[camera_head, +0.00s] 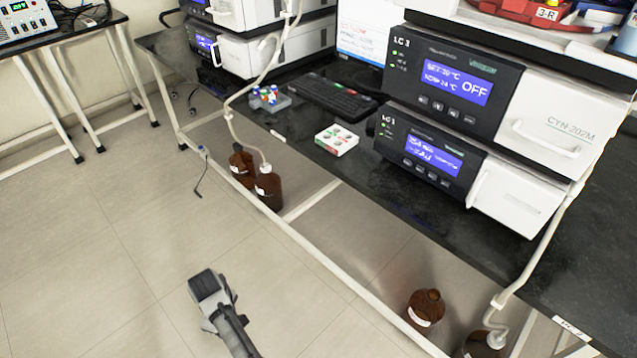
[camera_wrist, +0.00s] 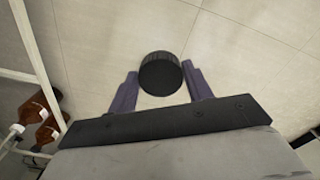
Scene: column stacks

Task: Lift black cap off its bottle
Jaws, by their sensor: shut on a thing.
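A round black cap (camera_wrist: 160,80) sits between the two purple fingers of my gripper (camera_wrist: 161,73) in the wrist view. The gripper is shut on it, with only floor tiles beyond the cap and no bottle seen attached. In the head view my gripper (camera_head: 207,288) is over open floor at lower left, away from the bench; the cap cannot be made out there. A brown bottle without a visible black cap (camera_head: 425,308) stands under the bench at lower right. Another brown bottle (camera_head: 241,160) stands under the bench farther back.
Brown bottles with white tube fittings stand beside these, one at the back (camera_head: 268,188) and one at lower right (camera_head: 484,346). A pale frame rail runs along the black bench (camera_head: 390,215), which carries instruments, a keyboard (camera_head: 335,97) and a small white box (camera_head: 337,139).

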